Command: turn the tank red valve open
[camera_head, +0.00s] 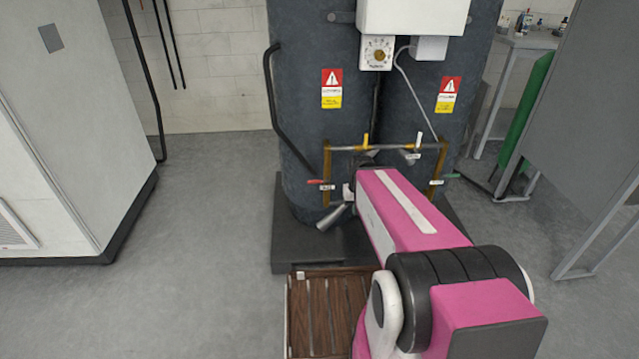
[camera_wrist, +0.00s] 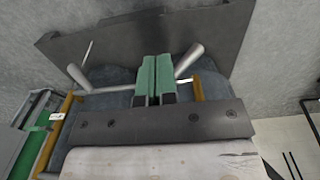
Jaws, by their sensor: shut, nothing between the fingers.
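The red valve handle (camera_head: 316,182) sticks out to the left from the lower left of the pipe frame on the dark tank (camera_head: 312,135). A small tag hangs by it. In the head view my pink arm covers my gripper and the middle of the pipework. In the wrist view my gripper (camera_wrist: 156,62) has its two green fingers together, empty, in front of the pipework. An orange pipe (camera_wrist: 197,88) stands just right of the fingers. I cannot make out the red handle in the wrist view, nor tell whether the gripper touches anything.
Yellow handles (camera_head: 365,142) sit on the upper pipe, and a green handle (camera_head: 451,177) is at the right. A grey angled nozzle (camera_head: 331,217) juts out below the red handle. A slatted wooden platform (camera_head: 322,315) lies in front. Floor is clear at the left.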

